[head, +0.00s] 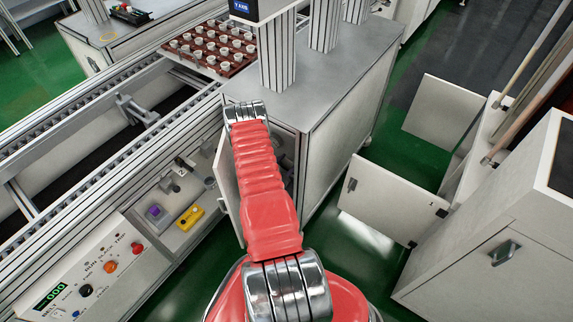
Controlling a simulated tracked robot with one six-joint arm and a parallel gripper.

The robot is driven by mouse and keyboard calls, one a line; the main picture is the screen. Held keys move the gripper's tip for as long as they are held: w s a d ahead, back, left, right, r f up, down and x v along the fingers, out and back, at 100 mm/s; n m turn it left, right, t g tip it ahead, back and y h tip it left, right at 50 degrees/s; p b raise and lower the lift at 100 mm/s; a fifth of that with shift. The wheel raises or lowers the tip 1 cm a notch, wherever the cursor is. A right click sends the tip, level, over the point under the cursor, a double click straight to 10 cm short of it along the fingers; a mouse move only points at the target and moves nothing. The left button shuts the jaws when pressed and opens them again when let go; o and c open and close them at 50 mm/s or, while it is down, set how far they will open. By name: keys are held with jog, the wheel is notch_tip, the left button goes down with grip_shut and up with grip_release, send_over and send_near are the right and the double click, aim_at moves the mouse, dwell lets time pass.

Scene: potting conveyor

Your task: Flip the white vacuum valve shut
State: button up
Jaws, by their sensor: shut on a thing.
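I cannot make out the white vacuum valve in the head view. My red arm reaches forward to the grey-topped cabinet (345,110) and covers much of its front opening. A narrow white door (226,188) stands open just left of the arm. Some grey fittings (287,160) show in the opening right of the arm, partly hidden. My gripper is hidden beyond the arm's far end, so its jaws and anything between them do not show.
The conveyor rail (70,115) runs along the left. A brown tray (208,48) of several white pots sits at the back. A control panel (85,275) is at lower left, with a purple part (155,212) and yellow part (190,218) nearby. An open white door (385,200) stands right.

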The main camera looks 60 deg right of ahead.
jog(key=shift+w+f+n+g, duration=0.15)
jog(key=shift+n+g, duration=0.3)
jog(key=shift+n, duration=0.1)
jog(key=shift+w+f+n+g, duration=0.1)
jog(key=shift+w+n+g, duration=0.05)
jog(key=shift+n+g, duration=0.35)
jog(key=o, duration=1.1)
jog(key=shift+c, duration=0.2)
jog(key=shift+y, duration=0.3)
notch_tip(320, 180, up, 10)
jog(key=shift+f, duration=0.1)
